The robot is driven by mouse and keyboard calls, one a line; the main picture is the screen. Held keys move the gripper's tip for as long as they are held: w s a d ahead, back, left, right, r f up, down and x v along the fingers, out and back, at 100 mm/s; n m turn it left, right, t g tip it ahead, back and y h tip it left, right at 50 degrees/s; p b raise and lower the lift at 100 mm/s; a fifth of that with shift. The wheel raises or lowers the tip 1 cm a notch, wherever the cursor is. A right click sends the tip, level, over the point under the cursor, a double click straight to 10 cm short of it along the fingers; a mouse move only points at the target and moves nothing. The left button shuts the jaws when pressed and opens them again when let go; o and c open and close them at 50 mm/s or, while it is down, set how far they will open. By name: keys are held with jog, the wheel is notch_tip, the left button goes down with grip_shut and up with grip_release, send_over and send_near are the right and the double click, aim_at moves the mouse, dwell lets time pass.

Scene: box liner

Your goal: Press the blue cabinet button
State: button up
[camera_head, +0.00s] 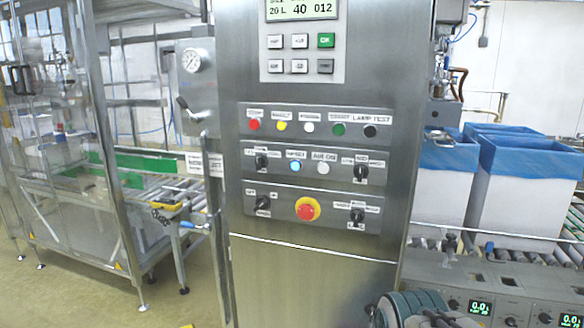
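The blue cabinet button (295,167) is a small round button that looks lit. It sits on the middle row of the stainless steel control cabinet (320,270), under a small label that looks like RESET. A white button (323,169) is just to its right, and a black selector knob (261,162) is to its left. Nothing covers the blue button. My gripper cannot be made out in this view. A dark rounded part at the bottom right edge looks like a link of my arm.
Above are several indicator lamps, including a red one (254,125), and a keypad (300,54). Below is a red emergency stop (307,208). A conveyor machine (150,190) stands left. Blue-lined boxes (520,185) and a grey instrument panel (500,290) stand right.

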grip_shut()
dwell(1.4)
